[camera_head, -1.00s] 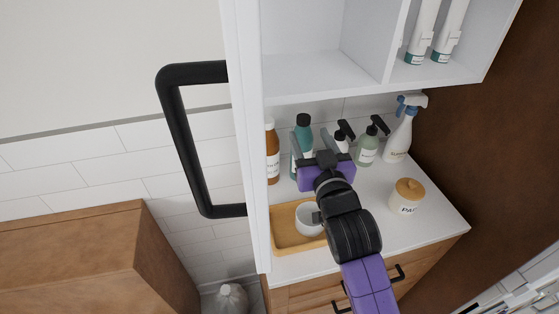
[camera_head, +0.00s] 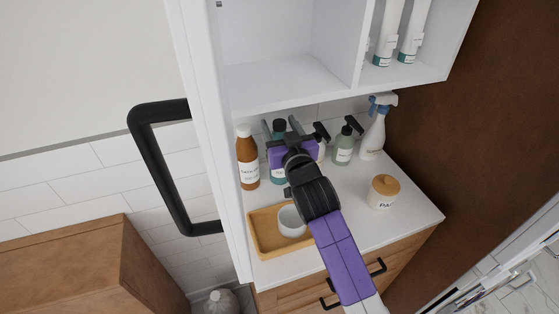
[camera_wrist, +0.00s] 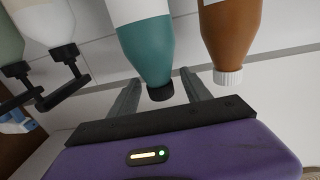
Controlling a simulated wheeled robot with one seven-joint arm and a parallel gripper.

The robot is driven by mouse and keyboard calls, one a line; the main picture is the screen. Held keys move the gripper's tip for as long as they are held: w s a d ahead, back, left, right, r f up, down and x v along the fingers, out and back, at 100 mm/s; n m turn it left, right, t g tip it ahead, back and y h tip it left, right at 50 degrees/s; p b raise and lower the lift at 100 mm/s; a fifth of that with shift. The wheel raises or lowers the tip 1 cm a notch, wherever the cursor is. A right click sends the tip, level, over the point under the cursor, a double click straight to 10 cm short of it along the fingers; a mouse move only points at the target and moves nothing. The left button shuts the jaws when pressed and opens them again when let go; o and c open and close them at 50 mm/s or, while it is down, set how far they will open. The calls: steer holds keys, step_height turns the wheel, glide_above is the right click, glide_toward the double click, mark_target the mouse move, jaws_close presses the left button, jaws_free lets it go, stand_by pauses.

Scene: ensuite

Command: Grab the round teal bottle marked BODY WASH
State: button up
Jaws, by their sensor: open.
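The teal bottle (camera_head: 278,175) with a black cap stands on the white counter, partly hidden behind my gripper in the head view. In the wrist view the teal bottle (camera_wrist: 147,48) appears upside down, its black cap between my two fingers. Its label is mostly out of frame there, and I cannot read its text. My gripper (camera_head: 281,126) is open, with its fingers on either side of the bottle's upper part. The wrist view also shows the gripper (camera_wrist: 160,92) with a finger on each side of the cap and a visible gap around it.
A brown bottle (camera_head: 247,165) stands close left of the teal one. A green pump bottle (camera_head: 343,147), a white spray bottle (camera_head: 374,135) and a lidded jar (camera_head: 383,191) stand to the right. A wooden tray (camera_head: 262,237) with a white cup (camera_head: 291,221) lies in front. A shelf (camera_head: 285,90) hangs above.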

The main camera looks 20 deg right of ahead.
jaws_close()
steer(key=shift+r, duration=0.1)
stand_by(1.2)
